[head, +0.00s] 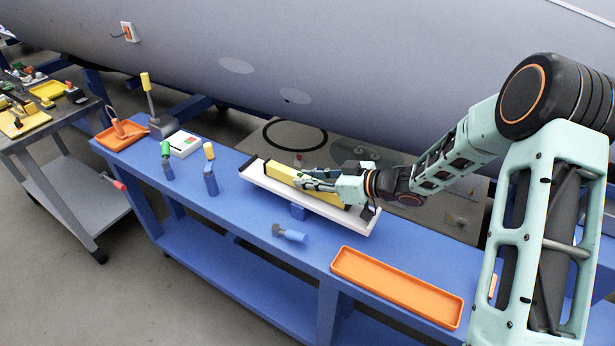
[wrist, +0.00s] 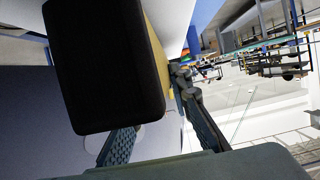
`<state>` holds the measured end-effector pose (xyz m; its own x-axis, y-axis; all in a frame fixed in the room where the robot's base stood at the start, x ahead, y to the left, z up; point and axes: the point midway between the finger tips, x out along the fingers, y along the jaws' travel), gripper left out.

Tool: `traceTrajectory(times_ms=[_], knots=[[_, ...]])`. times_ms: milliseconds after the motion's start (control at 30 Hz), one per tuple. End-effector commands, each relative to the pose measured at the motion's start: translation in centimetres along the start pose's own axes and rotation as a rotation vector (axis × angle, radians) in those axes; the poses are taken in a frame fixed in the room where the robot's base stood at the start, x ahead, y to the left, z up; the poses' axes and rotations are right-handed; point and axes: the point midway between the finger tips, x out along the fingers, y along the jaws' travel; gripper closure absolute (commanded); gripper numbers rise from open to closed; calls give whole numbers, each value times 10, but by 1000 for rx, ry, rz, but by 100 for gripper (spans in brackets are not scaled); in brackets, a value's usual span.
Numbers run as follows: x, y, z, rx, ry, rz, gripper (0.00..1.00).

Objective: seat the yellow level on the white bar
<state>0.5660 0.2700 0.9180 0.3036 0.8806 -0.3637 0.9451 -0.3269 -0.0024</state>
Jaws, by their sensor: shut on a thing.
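The yellow level (head: 283,173) lies lengthwise along the white bar (head: 310,206) in the head view. It looks roughly parallel to the bar; I cannot tell whether it touches the bar or hangs slightly above it. My gripper (head: 312,184) is shut on the level near its middle and hides part of it. In the wrist view, the level's black end (wrist: 105,65) fills the upper left, with a strip of its yellow side beside it. My two fingers (wrist: 160,135) show below and to the right of it.
The white bar stands on the blue workbench (head: 240,220). An empty orange tray (head: 398,287) lies at the front right. A blue-handled tool (head: 290,234) lies before the bar. Upright tools, including a yellow-topped one (head: 209,170), stand left. The grey fuselage (head: 330,60) is behind.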

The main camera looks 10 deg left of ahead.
Motion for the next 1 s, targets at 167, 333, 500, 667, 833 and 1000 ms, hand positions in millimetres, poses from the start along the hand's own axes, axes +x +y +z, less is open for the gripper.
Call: traceTrajectory(times_ms=[167,333,500,667,833,1000], knots=[[0,0,-1,-1,2,0,100],[0,0,-1,-2,2,0,100],[1,0,0,-1,2,0,100],[1,0,2,-1,2,0,100],[2,0,4,-2,2,0,100],[2,0,3,-2,2,0,72]])
